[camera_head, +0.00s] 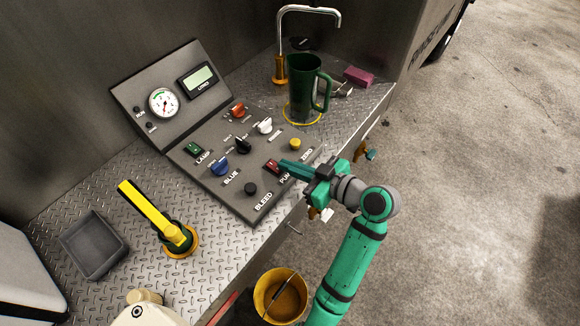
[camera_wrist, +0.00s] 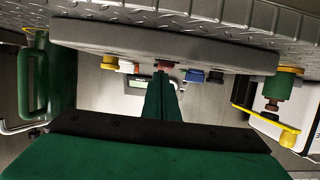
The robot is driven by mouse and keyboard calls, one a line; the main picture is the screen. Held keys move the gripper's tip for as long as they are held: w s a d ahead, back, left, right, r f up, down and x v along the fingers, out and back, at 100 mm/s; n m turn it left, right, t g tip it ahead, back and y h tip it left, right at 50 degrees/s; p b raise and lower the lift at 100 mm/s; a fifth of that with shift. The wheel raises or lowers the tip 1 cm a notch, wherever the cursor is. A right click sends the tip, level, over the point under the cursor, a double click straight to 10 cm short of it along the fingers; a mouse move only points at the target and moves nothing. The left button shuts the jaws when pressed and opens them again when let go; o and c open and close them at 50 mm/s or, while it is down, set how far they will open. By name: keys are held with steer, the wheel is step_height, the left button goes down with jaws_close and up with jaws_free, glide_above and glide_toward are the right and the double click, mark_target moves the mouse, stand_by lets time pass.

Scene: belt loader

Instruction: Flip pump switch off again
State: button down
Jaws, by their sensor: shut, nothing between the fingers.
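The pump switch (camera_head: 272,167) is a dark red rocker on the sloped grey control panel (camera_head: 232,205), above the partly covered "PUMP" label. My gripper (camera_head: 283,165) is shut and empty, its green fingertips at the switch's right side. They look very close to it; I cannot tell whether they touch. In the wrist view the shut fingers (camera_wrist: 162,80) point at the red switch (camera_wrist: 163,65), which shows just beyond their tips. Which way the rocker is tipped is too small to tell.
A green lamp switch (camera_head: 193,149), blue knob (camera_head: 219,166), black knob (camera_head: 250,188) and yellow button (camera_head: 295,144) sit nearby on the panel. A green mug (camera_head: 303,88) stands under a tap behind. A yellow lever (camera_head: 150,208), grey tray (camera_head: 92,246) and yellow bucket (camera_head: 280,296) are left and in front.

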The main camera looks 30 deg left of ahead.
steer(key=shift+r, duration=0.5)
steer(key=shift+r, duration=0.3)
steer(key=r, duration=0.3)
steer(key=shift+d+r, duration=0.4)
steer(key=s+d, duration=0.1)
steer(key=d, duration=0.8)
steer(key=shift+d+r, duration=0.3)
steer(key=shift+w, duration=0.1)
